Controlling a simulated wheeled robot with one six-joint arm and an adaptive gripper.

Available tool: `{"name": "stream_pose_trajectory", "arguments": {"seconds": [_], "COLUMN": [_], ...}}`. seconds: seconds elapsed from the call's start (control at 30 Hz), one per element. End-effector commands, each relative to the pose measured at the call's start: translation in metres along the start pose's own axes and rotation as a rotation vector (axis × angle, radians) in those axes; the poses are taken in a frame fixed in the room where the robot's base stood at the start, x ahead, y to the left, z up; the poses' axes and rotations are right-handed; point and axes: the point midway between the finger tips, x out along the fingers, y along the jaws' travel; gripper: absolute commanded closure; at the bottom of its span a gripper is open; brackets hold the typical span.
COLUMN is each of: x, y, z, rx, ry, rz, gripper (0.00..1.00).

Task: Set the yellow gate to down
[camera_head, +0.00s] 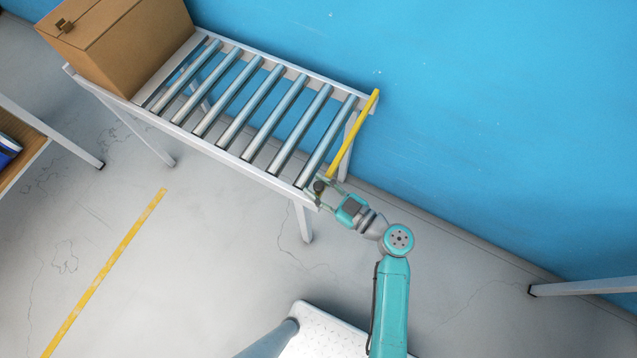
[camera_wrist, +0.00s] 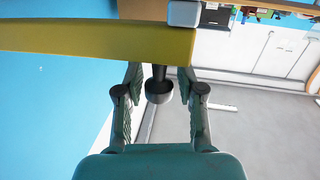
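The yellow gate (camera_head: 354,132) is a thin bar across the near right end of the roller conveyor; its height against the rollers is hard to judge. In the wrist view the yellow bar (camera_wrist: 85,40) spans the upper left, ahead of my gripper. A dark round knob on a short stem (camera_wrist: 158,92) hangs at its end. My gripper (camera_head: 318,187) is at the knob end of the gate, by the conveyor's front corner. Its fingers (camera_wrist: 160,76) are apart, one on each side of the knob, with visible gaps to it.
The conveyor's metal rollers (camera_head: 237,100) are bare. A cardboard box (camera_head: 125,45) stands at its far left end. A blue wall (camera_head: 480,110) runs close behind. A shelf (camera_head: 20,150) is at the left edge. The floor in front of the conveyor is open.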

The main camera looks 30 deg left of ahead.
Motion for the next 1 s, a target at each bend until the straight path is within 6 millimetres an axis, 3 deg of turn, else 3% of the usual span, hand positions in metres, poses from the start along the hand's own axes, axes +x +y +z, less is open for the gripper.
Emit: {"name": "stream_pose_trajectory", "arguments": {"seconds": [0.57,1.0], "x": [-0.003,-0.065], "y": [0.001,0.002], "z": [-0.005,-0.004], "rx": [-0.004,-0.003], "ry": [0.008,0.007], "rz": [-0.001,0.003], "gripper": [0.47,0.47]}}
